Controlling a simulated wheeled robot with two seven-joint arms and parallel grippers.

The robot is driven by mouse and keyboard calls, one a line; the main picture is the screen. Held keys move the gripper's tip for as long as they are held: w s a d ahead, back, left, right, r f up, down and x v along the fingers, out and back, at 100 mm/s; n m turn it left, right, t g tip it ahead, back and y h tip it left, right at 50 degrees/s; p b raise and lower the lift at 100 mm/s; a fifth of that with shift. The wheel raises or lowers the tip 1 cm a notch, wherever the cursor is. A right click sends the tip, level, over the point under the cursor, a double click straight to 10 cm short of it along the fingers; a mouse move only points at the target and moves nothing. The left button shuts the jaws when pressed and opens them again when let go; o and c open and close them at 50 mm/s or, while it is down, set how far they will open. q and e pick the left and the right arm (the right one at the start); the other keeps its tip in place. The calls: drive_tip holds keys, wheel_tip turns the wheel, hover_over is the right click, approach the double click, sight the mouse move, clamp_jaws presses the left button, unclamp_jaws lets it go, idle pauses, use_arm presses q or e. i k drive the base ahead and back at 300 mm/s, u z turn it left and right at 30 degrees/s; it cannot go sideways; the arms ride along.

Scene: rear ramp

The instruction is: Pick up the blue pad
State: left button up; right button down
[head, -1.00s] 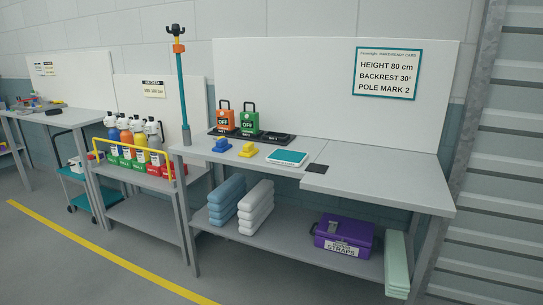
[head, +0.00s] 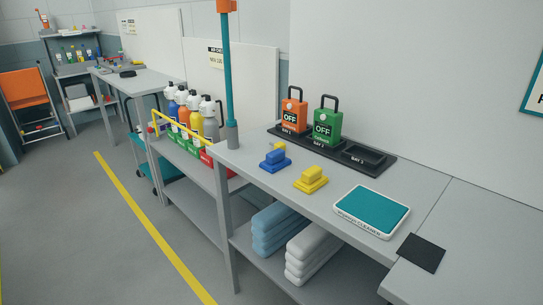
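The blue pad (head: 275,160) lies on the workbench top (head: 330,215), near its left end. It is a small blue block with a raised grip on a wider base. A similar yellow pad (head: 311,180) lies to its right, apart from it. A second bit of yellow shows just behind the blue pad; I cannot tell what it is. Neither of my grippers is in the head view.
A white tray with a teal top (head: 371,211) and a black square (head: 422,253) lie right of the pads. A black dock (head: 381,170) holds orange (head: 294,117) and green (head: 327,121) units behind. A teal pole (head: 227,80) rises at the bench's left end.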

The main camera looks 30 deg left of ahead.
sight(276, 161)
drive_tip(key=u, duration=2.4)
drive_tip(key=i, duration=2.1)
drive_tip(key=z, duration=2.55)
